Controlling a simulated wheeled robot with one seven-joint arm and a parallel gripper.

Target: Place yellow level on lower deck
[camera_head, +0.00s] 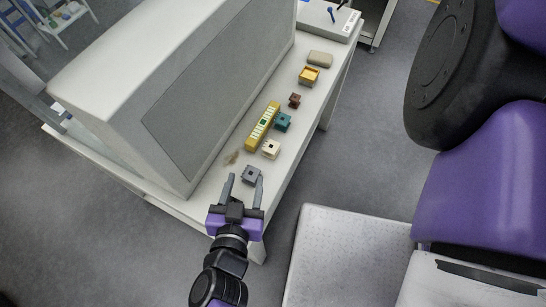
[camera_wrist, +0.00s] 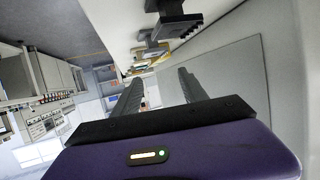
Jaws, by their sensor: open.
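The yellow level (camera_head: 262,125) is a long yellow bar with pale and green marks, lying on the white tabletop beside the large grey box. My gripper (camera_head: 243,180) is open and empty at the near end of the table, short of the level. A small grey connector (camera_head: 252,174) is by its fingertips; I cannot tell whether they touch. In the wrist view my open gripper (camera_wrist: 157,85) points along the table, with dark connectors (camera_wrist: 168,18) above the fingers. I cannot tell which surface is the lower deck.
A cream connector (camera_head: 271,149) and a teal connector (camera_head: 282,122) sit close to the level's right side. The large grey box (camera_head: 190,80) fills the table's left.

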